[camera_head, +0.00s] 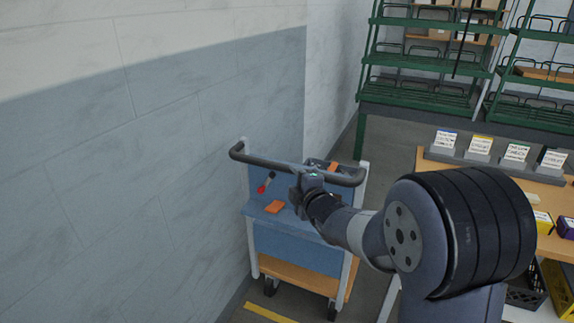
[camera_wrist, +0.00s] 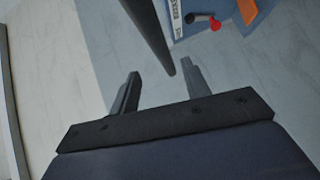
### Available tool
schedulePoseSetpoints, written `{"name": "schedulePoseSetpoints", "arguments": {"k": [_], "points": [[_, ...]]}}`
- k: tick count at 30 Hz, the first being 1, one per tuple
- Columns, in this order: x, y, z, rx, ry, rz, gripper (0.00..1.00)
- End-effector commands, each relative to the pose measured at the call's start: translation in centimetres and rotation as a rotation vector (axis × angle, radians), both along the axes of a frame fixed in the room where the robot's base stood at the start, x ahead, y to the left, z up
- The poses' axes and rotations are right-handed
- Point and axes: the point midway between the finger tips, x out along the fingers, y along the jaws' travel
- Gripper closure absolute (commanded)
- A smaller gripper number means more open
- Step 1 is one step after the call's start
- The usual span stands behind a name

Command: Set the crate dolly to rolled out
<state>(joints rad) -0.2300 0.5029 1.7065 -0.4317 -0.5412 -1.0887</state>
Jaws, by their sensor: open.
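A wheeled cart (camera_head: 290,245) with blue panels, an orange-brown lower shelf and casters stands beside the wall; I take it for the crate dolly. Its dark push handle (camera_head: 262,160) runs across the top.
On the cart's top lie a red-and-black tool (camera_head: 266,182) and an orange piece (camera_head: 275,207). A wooden table (camera_head: 432,160) with labelled holders stands at right, with a black crate (camera_head: 525,295) low beside it. Green racks (camera_head: 425,88) stand behind. A yellow floor line (camera_head: 268,314) lies in front.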

Motion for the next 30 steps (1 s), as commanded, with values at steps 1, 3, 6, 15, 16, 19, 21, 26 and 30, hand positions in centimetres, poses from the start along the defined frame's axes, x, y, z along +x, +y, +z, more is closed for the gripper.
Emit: {"name": "schedulePoseSetpoints", "arguments": {"k": [1, 3, 6, 15, 16, 19, 21, 26, 30], "points": [[0.6, 0.3, -0.1, 0.0, 0.001, 0.0, 0.55], [1.6, 0.8, -0.3, 0.001, 0.003, -0.001, 0.55], [3.3, 1.5, -0.5, 0.001, 0.003, -0.001, 0.55], [7.3, 3.5, -1.1, 0.001, 0.003, -0.002, 0.55], [7.5, 3.6, -1.2, 0.001, 0.004, -0.002, 0.55], [8.2, 3.9, -1.3, 0.001, 0.004, -0.003, 0.55], [8.4, 4.0, -1.3, 0.001, 0.003, -0.003, 0.55], [8.6, 4.1, -1.4, 0.001, 0.003, -0.003, 0.55], [8.6, 4.0, -1.4, 0.002, 0.004, -0.003, 0.55]]}}
